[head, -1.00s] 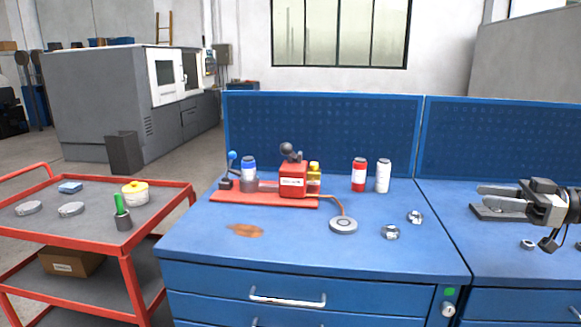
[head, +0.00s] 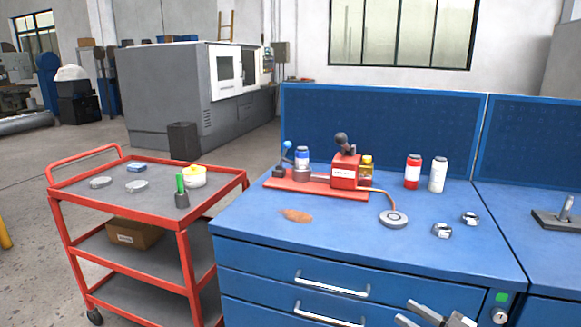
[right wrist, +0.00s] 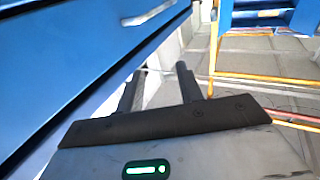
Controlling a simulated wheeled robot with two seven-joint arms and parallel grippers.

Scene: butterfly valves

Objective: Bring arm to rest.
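My right gripper (head: 405,311) is at the bottom edge of the head view, low in front of the blue workbench (head: 340,222) and its drawers. In the right wrist view its two dark fingers (right wrist: 159,70) stand apart with nothing between them. The blue bench edge runs close by on the left of that view, and the floor shows beyond the fingers. Most of the right arm is out of the head view. My left gripper and arm do not show.
A red test stand (head: 345,172), red bottle (head: 413,172), white bottle (head: 438,175), grey disc (head: 393,218) and two metal rings (head: 442,231) are on the bench. A red trolley (head: 185,236) stands left. Drawer handles (head: 331,285) stick out near my right gripper.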

